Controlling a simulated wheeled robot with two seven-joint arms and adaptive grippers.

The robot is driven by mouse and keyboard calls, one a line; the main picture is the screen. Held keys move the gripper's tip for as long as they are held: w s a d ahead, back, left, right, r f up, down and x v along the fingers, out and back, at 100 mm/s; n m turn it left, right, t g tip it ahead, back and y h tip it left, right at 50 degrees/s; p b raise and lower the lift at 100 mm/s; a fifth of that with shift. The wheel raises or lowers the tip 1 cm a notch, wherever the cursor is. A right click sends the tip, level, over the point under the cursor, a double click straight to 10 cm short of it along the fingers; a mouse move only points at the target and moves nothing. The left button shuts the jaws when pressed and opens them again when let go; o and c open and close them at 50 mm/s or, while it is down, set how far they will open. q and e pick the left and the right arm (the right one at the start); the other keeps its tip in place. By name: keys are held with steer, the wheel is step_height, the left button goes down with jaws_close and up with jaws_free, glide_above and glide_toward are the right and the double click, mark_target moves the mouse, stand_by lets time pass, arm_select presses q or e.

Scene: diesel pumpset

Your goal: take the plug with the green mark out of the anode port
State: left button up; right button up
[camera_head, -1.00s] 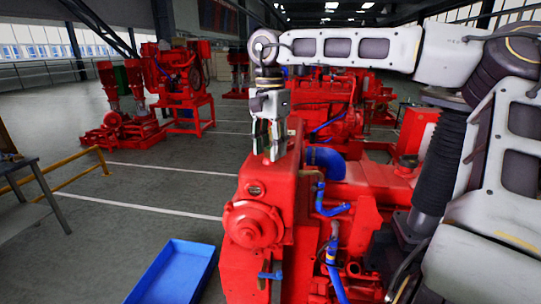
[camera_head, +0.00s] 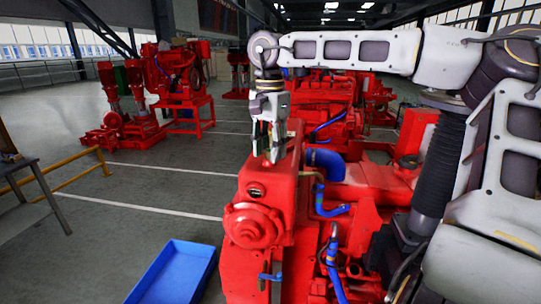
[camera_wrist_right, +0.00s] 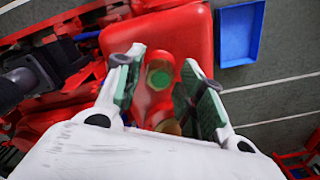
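The plug with the green mark (camera_wrist_right: 160,75) shows in the right wrist view as a round green face in a brownish rim, set in the red metal of the machine. My right gripper (camera_wrist_right: 160,92) is open, with one finger on each side of the plug in that view. I see no finger touching it. In the head view my right gripper (camera_head: 272,153) points down over the top of the red engine (camera_head: 262,185), and the plug is hidden there. My left gripper is not in view.
A second, brownish-yellow round part (camera_wrist_right: 168,127) sits nearer the palm. A blue tray (camera_head: 175,272) lies on the floor left of the engine. Blue pipes (camera_head: 325,158) stand right of the gripper. Other red pumpsets (camera_head: 178,80) are farther back.

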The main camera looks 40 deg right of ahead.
steer(key=shift+c, duration=0.2)
stand_by(0.7)
jaws_close()
steer(key=shift+p, duration=0.45)
stand_by(0.5)
steer(key=n, duration=0.6)
steer(key=shift+n, duration=3)
steer(key=shift+o, duration=0.4)
jaws_free()
